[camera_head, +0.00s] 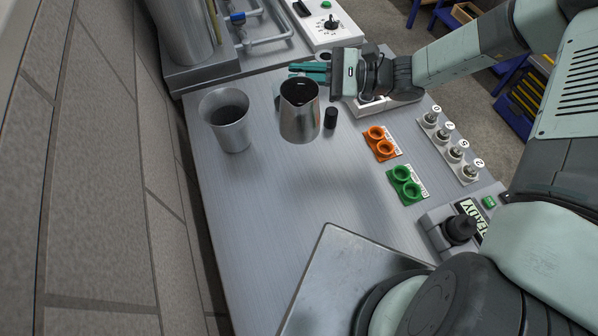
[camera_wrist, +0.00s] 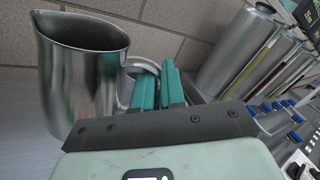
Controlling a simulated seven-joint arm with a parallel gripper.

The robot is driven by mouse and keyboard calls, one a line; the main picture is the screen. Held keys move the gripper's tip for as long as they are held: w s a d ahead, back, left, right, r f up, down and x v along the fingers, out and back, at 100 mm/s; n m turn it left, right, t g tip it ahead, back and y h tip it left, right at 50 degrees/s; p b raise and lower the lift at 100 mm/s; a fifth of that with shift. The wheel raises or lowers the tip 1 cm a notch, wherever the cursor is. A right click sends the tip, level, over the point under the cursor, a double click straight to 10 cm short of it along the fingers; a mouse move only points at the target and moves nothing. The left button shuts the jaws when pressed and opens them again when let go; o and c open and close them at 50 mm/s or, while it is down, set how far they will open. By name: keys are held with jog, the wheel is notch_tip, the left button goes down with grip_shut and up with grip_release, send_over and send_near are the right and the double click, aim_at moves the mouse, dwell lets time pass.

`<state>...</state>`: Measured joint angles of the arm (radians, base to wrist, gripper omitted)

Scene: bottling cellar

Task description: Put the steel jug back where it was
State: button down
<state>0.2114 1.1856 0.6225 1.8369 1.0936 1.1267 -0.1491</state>
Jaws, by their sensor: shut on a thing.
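The steel jug (camera_head: 299,122) is upright over the upper part of the metal worktop, its open top dark inside. My gripper (camera_head: 308,72) is behind it, with teal fingers shut on its handle. In the wrist view the jug (camera_wrist: 78,85) fills the left side, and the fingers (camera_wrist: 160,90) close at its looped handle. A soft shadow lies on the worktop to the jug's lower right, so it appears raised, but its exact height is hard to tell. Part of the handle is hidden by the fingers.
A steel cup (camera_head: 228,135) stands left of the jug. A small black cylinder (camera_head: 330,118) is close on its right. Orange rings (camera_head: 380,146), green rings (camera_head: 407,190) and a row of numbered fittings (camera_head: 462,153) lie further right. The worktop (camera_head: 262,210) below the jug is clear.

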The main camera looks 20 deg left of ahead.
aim_at(305, 83)
jog(key=s, duration=0.2)
jog(key=s+d, duration=0.1)
jog(key=shift+s+r+g, duration=0.25)
jog(key=shift+r+g, duration=0.05)
jog(key=shift+r, duration=0.1)
notch_tip(305, 83, down, 15)
jog(key=shift+w+f, duration=0.1)
dwell(0.4)
jog(key=c, duration=1.7)
grip_release()
jog(key=shift+f, duration=0.15)
jog(key=o, duration=0.5)
jog(key=shift+r, duration=0.2)
jog(key=v, duration=1.2)
jog(key=shift+w+r, duration=0.1)
